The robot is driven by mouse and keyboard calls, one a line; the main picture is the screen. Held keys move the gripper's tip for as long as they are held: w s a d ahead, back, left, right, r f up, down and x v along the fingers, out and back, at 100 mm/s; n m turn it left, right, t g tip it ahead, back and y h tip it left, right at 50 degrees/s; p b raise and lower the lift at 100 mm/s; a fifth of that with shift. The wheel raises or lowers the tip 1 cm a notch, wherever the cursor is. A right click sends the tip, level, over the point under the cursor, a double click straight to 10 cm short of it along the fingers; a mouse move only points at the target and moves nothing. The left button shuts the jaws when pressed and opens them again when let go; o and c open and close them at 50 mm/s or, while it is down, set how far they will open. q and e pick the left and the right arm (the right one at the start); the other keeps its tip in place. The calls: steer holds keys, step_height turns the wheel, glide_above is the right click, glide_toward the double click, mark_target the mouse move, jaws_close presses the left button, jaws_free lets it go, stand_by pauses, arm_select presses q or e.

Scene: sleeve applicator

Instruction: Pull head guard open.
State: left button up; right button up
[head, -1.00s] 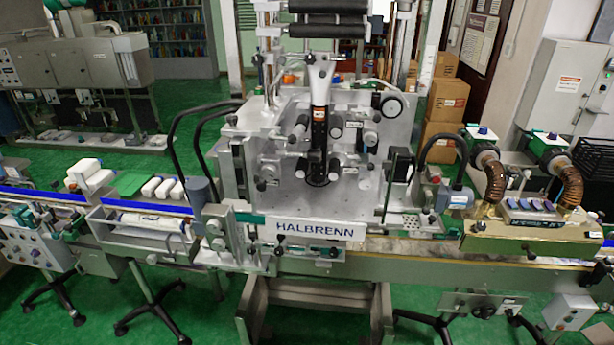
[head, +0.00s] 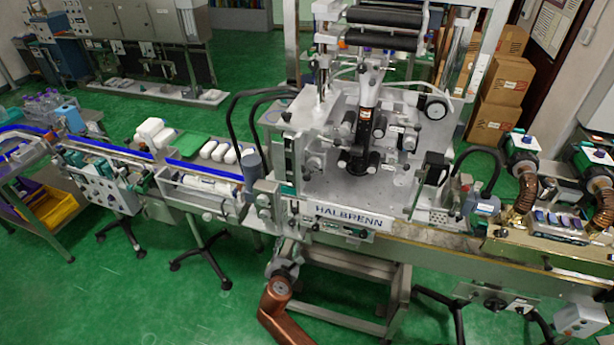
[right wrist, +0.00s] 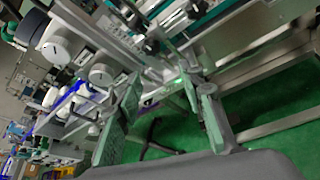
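The machine head (head: 375,140) stands right of centre in the head view, with rollers and a black-and-silver central arm. A white plate lettered HALBRENN (head: 348,217) runs along its lower front. I cannot clearly make out the head guard's outline or whether it is open. My right gripper (head: 284,268) is low in front of the machine, below and left of the plate, partly hidden by my copper-coloured arm. In the right wrist view my right gripper (right wrist: 163,112) has its fingers apart with nothing visible between them. My left gripper is out of view.
A conveyor with a blue rail (head: 205,171) and white bottles (head: 220,152) runs off left. A heat unit with brown hoses (head: 525,195) stands right. The machine's grey stand (head: 345,318) is near my arm. Green floor (head: 140,300) is open at lower left.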

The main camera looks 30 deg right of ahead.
step_height(320, 180, up, 18)
steer(key=s+d+h+p, duration=0.1)
steer(key=h+p, duration=0.1)
steer(key=h, duration=0.1)
steer(key=h+p, duration=0.2)
steer(key=h, duration=0.1)
glide_toward(306, 179)
steer(key=x, duration=0.3)
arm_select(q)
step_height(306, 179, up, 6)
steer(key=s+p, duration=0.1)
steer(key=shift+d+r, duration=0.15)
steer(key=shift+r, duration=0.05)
arm_select(e)
steer(key=shift+n, duration=0.3)
steer(key=x, duration=0.7)
steer(key=shift+c, duration=0.6)
jaws_close()
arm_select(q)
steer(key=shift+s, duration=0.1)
arm_select(e)
steer(key=shift+t+y, duration=0.3)
